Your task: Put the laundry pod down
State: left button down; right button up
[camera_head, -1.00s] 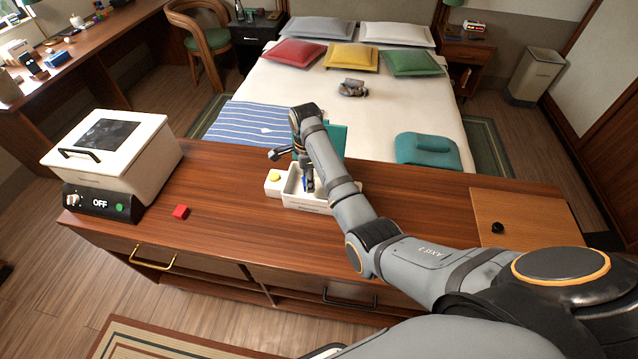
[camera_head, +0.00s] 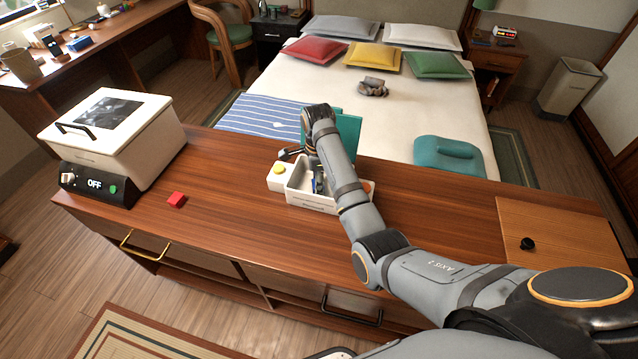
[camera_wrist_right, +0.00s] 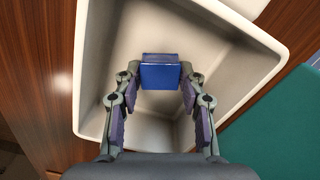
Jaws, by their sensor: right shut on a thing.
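The laundry pod (camera_wrist_right: 160,75) is a small blue block in the right wrist view, held between the fingertips of my right gripper (camera_wrist_right: 160,83). My right gripper is shut on it, inside or just over a white open-topped bin (camera_wrist_right: 92,100). In the head view my right gripper (camera_head: 317,180) reaches down into the white bin (camera_head: 311,205) on the wooden counter, and the pod is hard to make out there. I cannot tell whether the pod touches the bin's floor. My left gripper is not in view.
A hinged-looking wooden panel (camera_head: 560,235) is at right.

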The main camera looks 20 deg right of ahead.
jog(key=shift+a, duration=0.15)
jog(key=shift+f, duration=0.15)
jog(key=o, duration=1)
jog(key=shift+w+f, duration=0.1)
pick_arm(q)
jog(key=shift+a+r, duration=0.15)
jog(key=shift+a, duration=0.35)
pick_arm(e)
jog(key=shift+r, duration=0.45)
notch_tip(320, 180, up, 7)
jog(key=shift+f+p, duration=0.15)
jog(key=shift+p, duration=0.85)
pick_arm(q)
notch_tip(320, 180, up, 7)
jog(key=p, duration=0.5)
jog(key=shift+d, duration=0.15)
pick_arm(e)
notch_tip(320, 180, up, 5)
